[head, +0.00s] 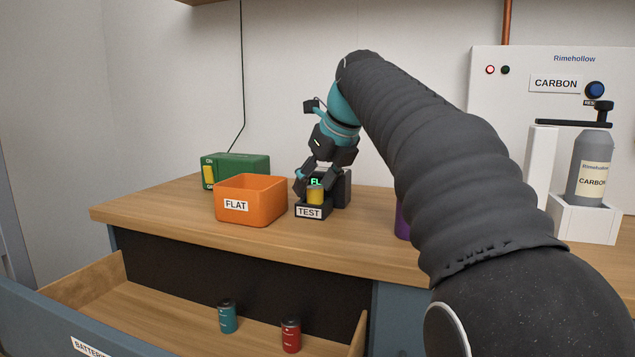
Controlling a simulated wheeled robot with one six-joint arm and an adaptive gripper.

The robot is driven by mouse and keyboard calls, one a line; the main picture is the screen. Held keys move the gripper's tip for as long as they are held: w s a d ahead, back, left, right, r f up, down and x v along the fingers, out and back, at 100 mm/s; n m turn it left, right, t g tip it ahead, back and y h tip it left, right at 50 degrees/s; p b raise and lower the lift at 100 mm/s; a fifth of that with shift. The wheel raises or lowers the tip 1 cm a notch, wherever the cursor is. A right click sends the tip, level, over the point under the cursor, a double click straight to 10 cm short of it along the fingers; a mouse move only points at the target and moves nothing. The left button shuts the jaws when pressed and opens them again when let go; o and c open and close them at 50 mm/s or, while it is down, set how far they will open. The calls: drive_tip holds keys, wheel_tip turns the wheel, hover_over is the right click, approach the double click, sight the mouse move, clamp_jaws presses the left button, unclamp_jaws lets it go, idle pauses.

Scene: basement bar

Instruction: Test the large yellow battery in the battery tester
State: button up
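The large yellow battery (315,196) stands upright in the small black tester (312,212), which is labelled "TEST" and sits on the wooden worktop. My gripper (313,182) reaches down over the tester from above. One dark finger is at the left of the battery; the other side is hard to make out against the dark block behind. I cannot tell whether the fingers touch the battery. Green lit letters beginning "FL" show just above the battery, and the rest of the readout is not legible.
An orange bin (262,207) labelled "FLAT" stands left of the tester, with a green box (240,168) behind it. The open drawer (180,308) below holds a teal battery (228,317) and a red battery (290,336). A grey bottle (590,165) stands at right.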

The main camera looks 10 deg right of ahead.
drive_tip(key=v, duration=0.8)
idle(0.4)
